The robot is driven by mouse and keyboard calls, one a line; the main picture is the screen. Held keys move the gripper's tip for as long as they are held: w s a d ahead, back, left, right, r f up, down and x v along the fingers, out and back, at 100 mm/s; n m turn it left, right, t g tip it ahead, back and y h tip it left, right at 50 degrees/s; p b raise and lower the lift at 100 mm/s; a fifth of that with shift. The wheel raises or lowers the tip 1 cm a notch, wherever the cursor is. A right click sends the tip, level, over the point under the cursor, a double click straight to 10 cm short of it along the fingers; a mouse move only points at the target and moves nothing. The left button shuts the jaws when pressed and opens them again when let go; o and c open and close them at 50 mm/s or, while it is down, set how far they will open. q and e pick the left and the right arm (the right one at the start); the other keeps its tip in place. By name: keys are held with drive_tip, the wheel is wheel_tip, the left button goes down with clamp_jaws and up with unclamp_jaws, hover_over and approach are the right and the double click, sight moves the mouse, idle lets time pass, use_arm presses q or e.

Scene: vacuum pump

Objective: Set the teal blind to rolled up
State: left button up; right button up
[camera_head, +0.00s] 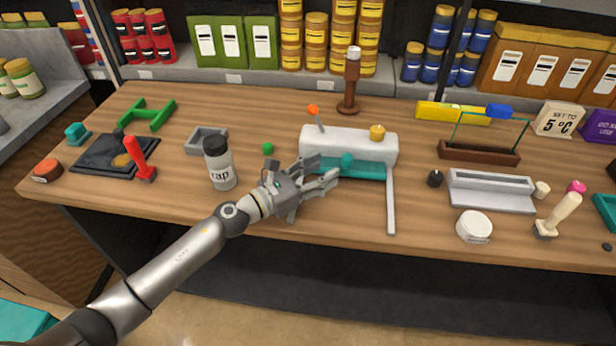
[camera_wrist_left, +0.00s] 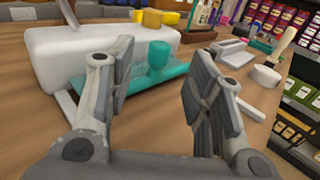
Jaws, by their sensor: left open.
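The teal blind (camera_head: 362,170) hangs out from under the front of a white rounded housing (camera_head: 350,145) at the middle of the table. It also shows in the left wrist view (camera_wrist_left: 110,92) as a teal sheet sloping out from the housing. A teal knob (camera_head: 347,160) stands on the blind and shows between my fingers in the left wrist view (camera_wrist_left: 158,56). My left gripper (camera_head: 328,180) is open, just in front of the blind's left part, with its fingers to either side of the knob and apart from it. My right gripper is not in view.
A white bar (camera_head: 390,205) runs forward from the housing's right end. An orange-tipped lever (camera_head: 313,111) and a yellow knob (camera_head: 377,131) top the housing. A labelled jar (camera_head: 219,165) stands left of my gripper.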

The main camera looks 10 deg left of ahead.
sight(346, 166)
use_arm(q)
drive_tip(key=shift+v, duration=1.8)
drive_tip(key=shift+c, duration=0.7)
drive_tip(key=s+d+n+t, duration=0.1)
drive_tip(key=n, duration=0.3)
drive_tip(key=s+d+n+y, duration=0.1)
drive_tip(key=s+n, duration=0.1)
drive_tip(key=n, duration=0.1)
drive_tip(key=s+d+n+t, duration=0.1)
drive_tip(key=s+n, duration=0.1)
drive_tip(key=n, duration=0.2)
drive_tip(key=shift+s+d+r+n+t+y+b, duration=0.2)
drive_tip(key=shift+d+n+t+y+b, duration=0.1)
drive_tip(key=shift+d+b, duration=0.1)
clamp_jaws()
drive_tip(key=s+d+f+n+y, duration=0.15)
drive_tip(key=s+n, duration=0.25)
drive_tip(key=n, duration=0.5)
drive_tip(key=shift+y, duration=0.35)
drive_tip(key=x, duration=0.3)
drive_tip(key=p+x, duration=0.1)
drive_tip(key=x, duration=0.2)
drive_tip(key=p+x, duration=0.1)
drive_tip(key=x, duration=0.3)
drive_tip(key=shift+r, duration=0.3)
drive_tip(key=w, duration=0.3)
drive_tip(key=shift+a+p, duration=0.35)
drive_tip(key=shift+w+a+f, duration=0.1)
drive_tip(key=shift+w+a, duration=0.05)
drive_tip(key=shift+w, duration=0.3)
